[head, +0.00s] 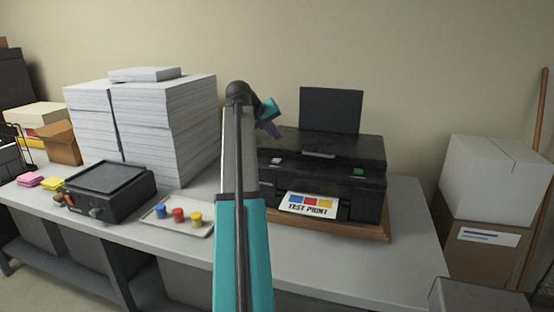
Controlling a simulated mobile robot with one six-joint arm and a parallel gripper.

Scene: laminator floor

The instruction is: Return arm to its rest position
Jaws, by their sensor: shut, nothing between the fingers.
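My arm rises from the bottom middle of the head view, reaching up over the table. Its end bends to the right, and my gripper (272,129) is in front of the left part of the black printer. The gripper is small here and appears shut and empty. The black printer (365,180) sits on a wooden board (375,235), with a raised panel (331,110) at its back. A sheet marked TEST PRINT (309,205) lies at its front. My arm hides part of the printer's left side.
A grey table (330,265) holds tall paper stacks (165,125), a black hotplate-like device (108,190), and a tray (160,222) with blue, red and yellow pots. Sticky notes (30,179) lie far left. Boxes (495,180) stand at the right. The table's front right is clear.

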